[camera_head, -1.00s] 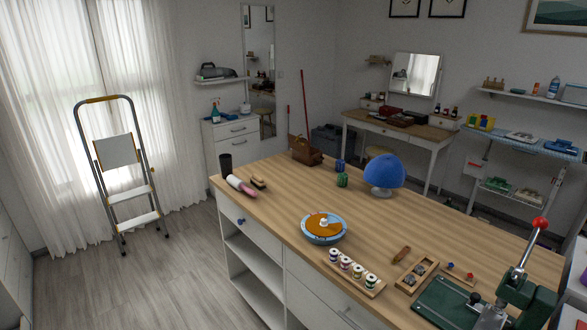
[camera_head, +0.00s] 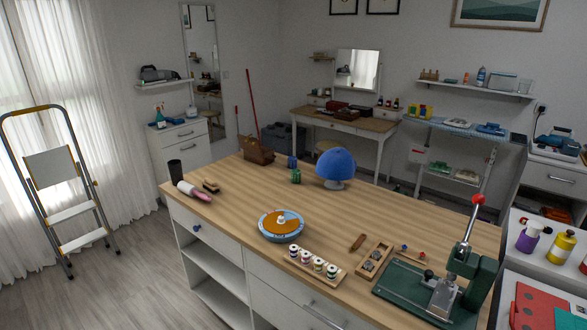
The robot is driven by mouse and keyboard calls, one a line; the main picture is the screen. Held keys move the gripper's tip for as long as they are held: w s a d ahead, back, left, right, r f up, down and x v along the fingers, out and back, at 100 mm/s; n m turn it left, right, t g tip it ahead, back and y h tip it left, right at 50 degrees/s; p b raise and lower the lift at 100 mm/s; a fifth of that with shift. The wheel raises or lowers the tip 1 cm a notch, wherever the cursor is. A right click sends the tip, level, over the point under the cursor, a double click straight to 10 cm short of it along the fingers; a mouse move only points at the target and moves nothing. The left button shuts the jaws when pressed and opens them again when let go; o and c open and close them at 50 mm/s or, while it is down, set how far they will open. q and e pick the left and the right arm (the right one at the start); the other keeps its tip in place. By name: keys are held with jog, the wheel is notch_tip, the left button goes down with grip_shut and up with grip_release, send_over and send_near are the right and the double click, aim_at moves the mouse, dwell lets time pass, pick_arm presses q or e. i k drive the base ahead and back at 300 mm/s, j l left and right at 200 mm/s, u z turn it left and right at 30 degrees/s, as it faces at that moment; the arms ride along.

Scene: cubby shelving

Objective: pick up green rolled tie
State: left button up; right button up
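A small green roll (camera_head: 296,176), which looks like the green rolled tie, stands on the wooden top of the white counter, towards its back edge. A dark blue roll (camera_head: 292,162) stands just behind it. A blue cap on a stand (camera_head: 336,167) is to the right of the green roll. Neither of my grippers shows in the head view, and nothing covers the green roll.
The counter top (camera_head: 235,205) also holds a brown wooden caddy (camera_head: 257,151), a round blue-and-orange dish (camera_head: 281,226), a spool rack (camera_head: 315,265) and a green press (camera_head: 440,285). A stepladder (camera_head: 62,190) stands left. Floor (camera_head: 130,270) left of the counter is clear.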

aim_at(295, 174)
jog(key=i+j+u, duration=0.4)
jog(key=j, duration=0.2)
jog(key=i+j+u, duration=0.35)
jog(key=i+j, duration=0.15)
jog(key=i+j+u, duration=0.4)
jog(key=i, duration=0.15)
jog(key=i+u, duration=0.4)
jog(key=i, duration=1)
jog(key=i+j, duration=0.1)
jog(key=i, duration=0.75)
jog(key=i+l+z, duration=0.1)
jog(key=i+z, duration=0.65)
jog(key=z, duration=0.15)
jog(key=i+j+z, duration=0.1)
jog(key=i+z, duration=0.3)
jog(key=i+l+z, duration=0.15)
jog(key=i+z, duration=0.55)
jog(key=i, duration=0.15)
jog(key=i+j+z, duration=0.1)
jog(key=i+z, duration=0.55)
jog(key=i, duration=0.55)
jog(key=i+j+z, duration=0.25)
jog(key=i, duration=0.6)
jog(key=l, duration=0.1)
